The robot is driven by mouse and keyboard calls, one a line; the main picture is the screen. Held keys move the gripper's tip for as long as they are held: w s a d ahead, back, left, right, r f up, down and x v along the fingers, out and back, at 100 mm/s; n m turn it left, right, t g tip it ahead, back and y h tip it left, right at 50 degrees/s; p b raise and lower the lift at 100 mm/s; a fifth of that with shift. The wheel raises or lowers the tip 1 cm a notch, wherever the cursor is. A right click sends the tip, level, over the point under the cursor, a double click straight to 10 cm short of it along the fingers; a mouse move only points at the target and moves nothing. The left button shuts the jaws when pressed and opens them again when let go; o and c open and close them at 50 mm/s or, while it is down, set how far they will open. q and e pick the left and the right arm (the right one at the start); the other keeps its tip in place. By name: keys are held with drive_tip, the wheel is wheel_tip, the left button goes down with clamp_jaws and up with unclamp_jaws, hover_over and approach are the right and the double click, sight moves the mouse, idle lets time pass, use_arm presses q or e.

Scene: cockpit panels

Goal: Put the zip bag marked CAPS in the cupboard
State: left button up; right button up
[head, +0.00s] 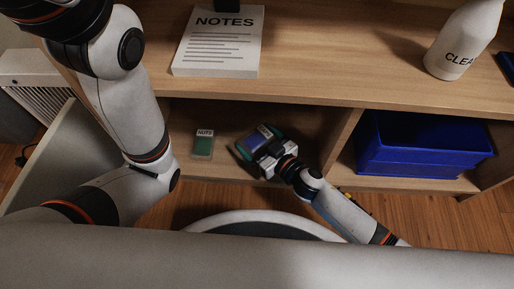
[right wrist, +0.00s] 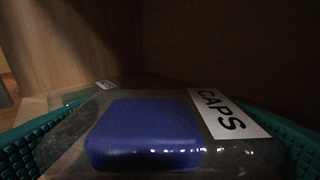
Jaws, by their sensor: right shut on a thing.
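The clear zip bag marked CAPS (right wrist: 222,115) has a white label and a blue block inside; it fills the lower part of the right wrist view. In the head view the bag (head: 257,138) is between the fingers of my right gripper (head: 252,143), which is shut on it. The gripper is inside the left compartment of the open wooden cupboard (head: 180,115). Whether the bag touches the cupboard floor cannot be told. My left arm comes in from the left, but its gripper is not in view.
A blue bin (head: 415,145) fills the right compartment beyond a divider (head: 340,142). A notepad (head: 218,42) and white bottle (head: 462,42) are on top.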

sight(257, 146)
wheel_tip(257, 146, down, 3)
drive_tip(key=shift+f+b, duration=0.15)
drive_tip(key=shift+b, duration=1)
drive_tip(key=shift+r, duration=0.2)
drive_tip(key=shift+f, duration=0.2)
drive_tip(key=o, duration=0.8)
drive_tip(key=shift+s+d+r+p, duration=0.1)
drive_tip(key=shift+r+p, duration=0.15)
drive_tip(key=shift+p, duration=0.05)
drive_tip(key=p+v, duration=0.5)
drive_tip(key=v, duration=0.5)
drive_tip(key=shift+s+d, duration=0.6)
